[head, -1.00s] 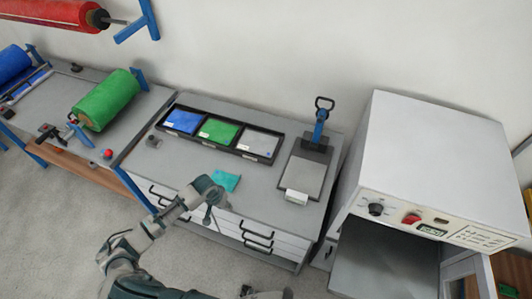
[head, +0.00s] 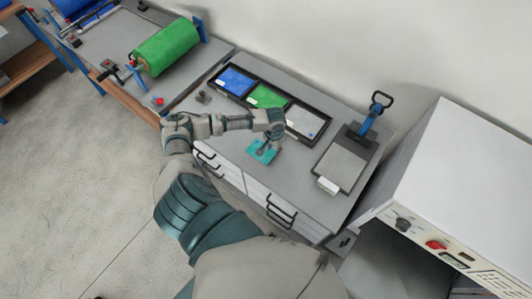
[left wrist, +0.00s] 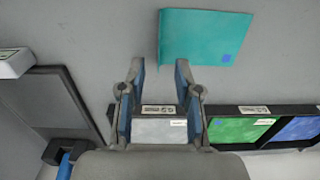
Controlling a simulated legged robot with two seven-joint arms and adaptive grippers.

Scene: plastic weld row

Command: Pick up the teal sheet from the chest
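The teal sheet (head: 261,152) lies flat on the grey top of the chest (head: 230,119), near its front edge. In the left wrist view the teal sheet (left wrist: 205,37) shows whole, with a small blue square at one corner. My left gripper (head: 268,143) is over the sheet in the head view and hides part of it. In the left wrist view my left gripper (left wrist: 160,72) is open, with nothing between its fingers. The sheet is past the fingertips and off to the right there. I cannot tell the gap in height. My right gripper is not in view.
A black tray (head: 283,111) with blue, green and grey sheets stands behind the teal sheet. A press with a blue lever (head: 369,123) stands to the right. A white oven (head: 470,180) is further right. A green roll (head: 167,47) is on the left bench.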

